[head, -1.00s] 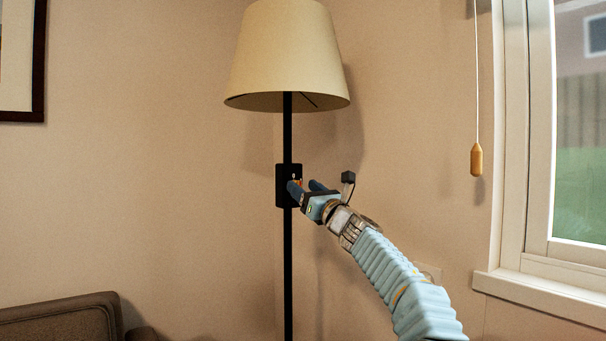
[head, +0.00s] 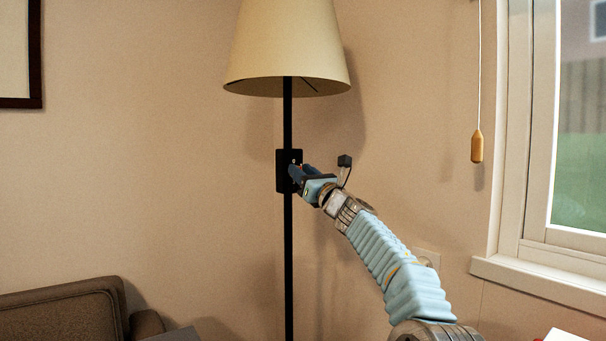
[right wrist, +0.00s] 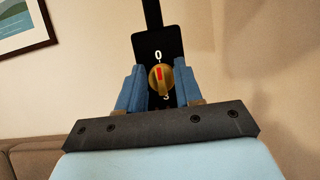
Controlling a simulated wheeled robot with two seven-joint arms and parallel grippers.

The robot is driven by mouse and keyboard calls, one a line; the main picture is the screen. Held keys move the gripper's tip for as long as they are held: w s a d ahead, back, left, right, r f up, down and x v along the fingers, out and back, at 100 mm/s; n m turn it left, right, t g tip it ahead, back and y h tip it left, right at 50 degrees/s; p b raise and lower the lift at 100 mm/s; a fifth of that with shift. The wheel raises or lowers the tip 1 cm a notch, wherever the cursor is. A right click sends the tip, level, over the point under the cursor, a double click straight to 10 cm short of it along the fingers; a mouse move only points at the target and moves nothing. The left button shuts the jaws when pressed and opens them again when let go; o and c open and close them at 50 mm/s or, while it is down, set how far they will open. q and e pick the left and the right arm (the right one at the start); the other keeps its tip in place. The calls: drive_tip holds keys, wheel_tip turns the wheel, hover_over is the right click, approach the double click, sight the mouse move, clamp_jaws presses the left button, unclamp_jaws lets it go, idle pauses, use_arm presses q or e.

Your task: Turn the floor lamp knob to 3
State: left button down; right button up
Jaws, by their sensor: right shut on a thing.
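The floor lamp has a cream shade (head: 287,50) on a thin black pole (head: 288,250). A black control plate (head: 284,158) is fixed to the pole; it also shows in the right wrist view (right wrist: 145,45). In that view the round brass knob (right wrist: 155,85) has a red mark that points up toward the 0. A 3 shows partly at the knob's lower edge; other numbers are hidden. My right gripper (head: 297,173) is at the plate, its blue fingers (right wrist: 160,75) shut on the knob from either side. My left gripper is not in view.
A window (head: 575,150) with a sill is at the right, with a wooden pull (head: 477,147) on a cord. A brown sofa (head: 65,315) stands at lower left. A picture frame (head: 22,103) hangs at upper left.

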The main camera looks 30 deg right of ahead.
drive_tip(key=shift+m, duration=0.5)
drive_tip(key=shift+m+g+h+b, duration=0.25)
drive_tip(key=shift+m+h, duration=0.9)
drive_tip(key=shift+m, duration=0.95)
drive_tip(key=shift+m+g+h+b, duration=0.25)
drive_tip(key=shift+m+h, duration=0.9)
drive_tip(key=shift+m, duration=1.25)
drive_tip(key=o, duration=1)
drive_tip(key=shift+d, duration=0.1)
drive_tip(key=shift+o, duration=0.2)
